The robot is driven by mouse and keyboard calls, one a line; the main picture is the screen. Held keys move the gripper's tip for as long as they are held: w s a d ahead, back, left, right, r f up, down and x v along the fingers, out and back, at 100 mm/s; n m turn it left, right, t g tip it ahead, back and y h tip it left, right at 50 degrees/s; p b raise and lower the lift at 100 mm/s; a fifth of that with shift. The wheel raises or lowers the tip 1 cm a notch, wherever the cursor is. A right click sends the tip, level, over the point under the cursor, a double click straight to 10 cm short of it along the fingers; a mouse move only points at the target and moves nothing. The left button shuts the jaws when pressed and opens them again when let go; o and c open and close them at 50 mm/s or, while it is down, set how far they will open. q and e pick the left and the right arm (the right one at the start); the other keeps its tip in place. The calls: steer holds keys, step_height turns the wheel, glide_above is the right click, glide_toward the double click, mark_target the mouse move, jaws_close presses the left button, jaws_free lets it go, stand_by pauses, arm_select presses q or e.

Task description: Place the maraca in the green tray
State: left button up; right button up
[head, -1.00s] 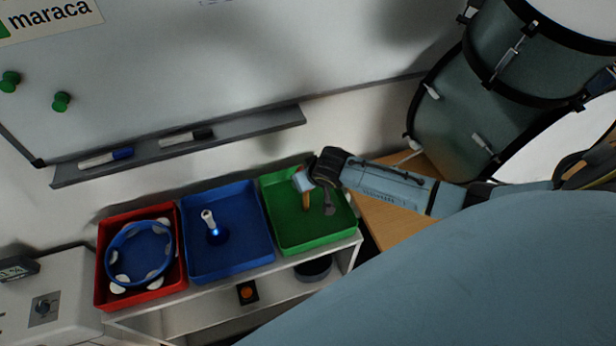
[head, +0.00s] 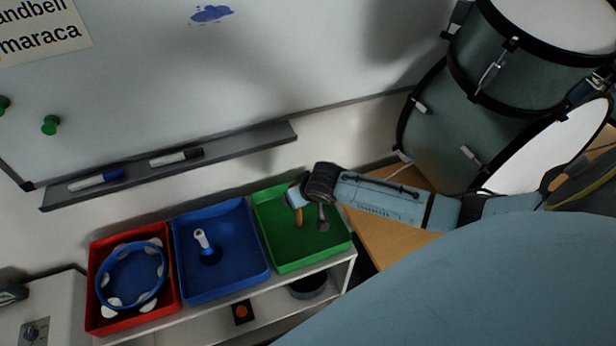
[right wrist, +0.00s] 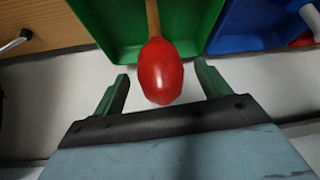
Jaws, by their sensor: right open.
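The maraca has a red head (right wrist: 162,72) and a wooden handle (right wrist: 152,18). In the right wrist view its head lies between my right gripper's spread fingers (right wrist: 160,88), with gaps on both sides, and its handle points away over the green tray (right wrist: 117,50). In the head view my right gripper (head: 308,206) is over the green tray (head: 312,262), and the orange-brown handle (head: 299,218) shows below it. The red head is hidden there. I cannot tell whether the handle touches the tray floor. My left gripper is not in view.
A blue tray (head: 222,287) with a handbell (head: 204,245) and a red tray (head: 110,322) with a tambourine (head: 118,250) stand left of the green one on a white shelf. A whiteboard ledge (head: 225,152) runs behind. Drums (head: 450,130) stand at the right.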

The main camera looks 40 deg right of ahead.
steer(key=p+v, duration=0.1)
steer(key=v, duration=1)
steer(key=shift+p, duration=0.3)
steer(key=s+a+r+n+g, duration=0.15)
steer(key=s+a, duration=0.25)
steer(key=s, duration=0.6)
steer(key=s+a+n+g, duration=0.1)
steer(key=s+a+g, duration=0.15)
steer(key=s, duration=0.75)
steer(key=s+a+f+b+x, duration=0.1)
steer(key=s+b+x, duration=0.15)
steer(key=x, duration=1.05)
steer(key=s+b+x, duration=0.2)
steer(key=s+x, duration=0.1)
steer(key=x, duration=1)
steer(key=s+f+b, duration=0.3)
steer(key=s+f, duration=0.5)
steer(key=f, duration=0.3)
steer(key=s+d+f+g+b, duration=0.1)
steer(key=s+f+b, duration=0.1)
steer(key=s+f, duration=0.7)
step_height(320, 180, down, 4)
steer(key=shift+d+r+n+g+y+b, duration=0.25)
steer(key=shift+d+n+g+y+b, duration=0.05)
steer(key=shift+d+n+b, duration=0.1)
